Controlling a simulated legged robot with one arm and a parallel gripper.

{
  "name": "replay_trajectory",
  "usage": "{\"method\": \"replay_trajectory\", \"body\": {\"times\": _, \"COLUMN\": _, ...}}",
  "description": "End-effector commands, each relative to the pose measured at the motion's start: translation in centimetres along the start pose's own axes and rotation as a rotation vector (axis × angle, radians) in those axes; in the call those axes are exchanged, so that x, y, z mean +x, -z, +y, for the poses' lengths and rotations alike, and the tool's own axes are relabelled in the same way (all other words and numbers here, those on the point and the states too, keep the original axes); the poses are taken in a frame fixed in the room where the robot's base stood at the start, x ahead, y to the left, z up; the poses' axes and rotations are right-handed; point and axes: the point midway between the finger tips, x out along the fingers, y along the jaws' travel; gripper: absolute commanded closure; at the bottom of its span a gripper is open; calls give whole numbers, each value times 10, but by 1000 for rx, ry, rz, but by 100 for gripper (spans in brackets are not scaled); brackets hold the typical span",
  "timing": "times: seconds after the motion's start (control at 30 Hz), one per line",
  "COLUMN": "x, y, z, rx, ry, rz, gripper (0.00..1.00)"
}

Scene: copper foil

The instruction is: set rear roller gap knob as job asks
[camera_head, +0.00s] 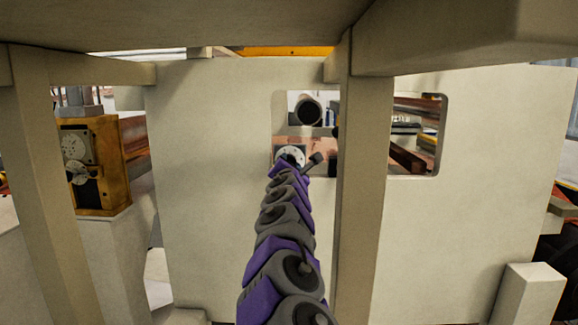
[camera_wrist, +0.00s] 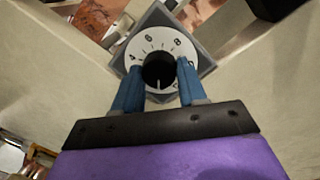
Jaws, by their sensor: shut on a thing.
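The knob (camera_wrist: 158,71) is black and round, with a pale pointer line near its lower edge. It sits at the centre of a white numbered dial (camera_wrist: 147,46) on a grey square plate; 4, 6 and 8 can be read. My gripper (camera_wrist: 158,80) has its two blue fingers on either side of the knob and is shut on it. The lower part of the dial is partly hidden by the fingers. In the head view the dial (camera_head: 291,155) shows small through the panel opening, and my purple and grey arm reaches to it, hiding the knob.
A cream panel (camera_head: 215,190) with a rounded opening surrounds the reach. A cream post (camera_head: 361,200) stands close to the right of my arm, and another post (camera_head: 55,180) is at the left. A brass-coloured gauge housing (camera_head: 98,165) stands beyond the left post.

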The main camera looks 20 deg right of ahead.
Motion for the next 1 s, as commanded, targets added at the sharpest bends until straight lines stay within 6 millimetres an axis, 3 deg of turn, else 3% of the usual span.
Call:
{"method": "replay_trajectory", "body": {"times": 0.7, "x": 1, "y": 4, "z": -3, "rx": -81, "ry": -1, "rz": 12, "gripper": 89}}
{"method": "replay_trajectory", "body": {"times": 0.73, "x": 1, "y": 4, "z": -2, "rx": -81, "ry": -2, "rz": 12, "gripper": 58}}
{"method": "replay_trajectory", "body": {"times": 1.0, "x": -1, "y": 1, "z": -1, "rx": -79, "ry": -3, "rz": 8, "gripper": 33}}
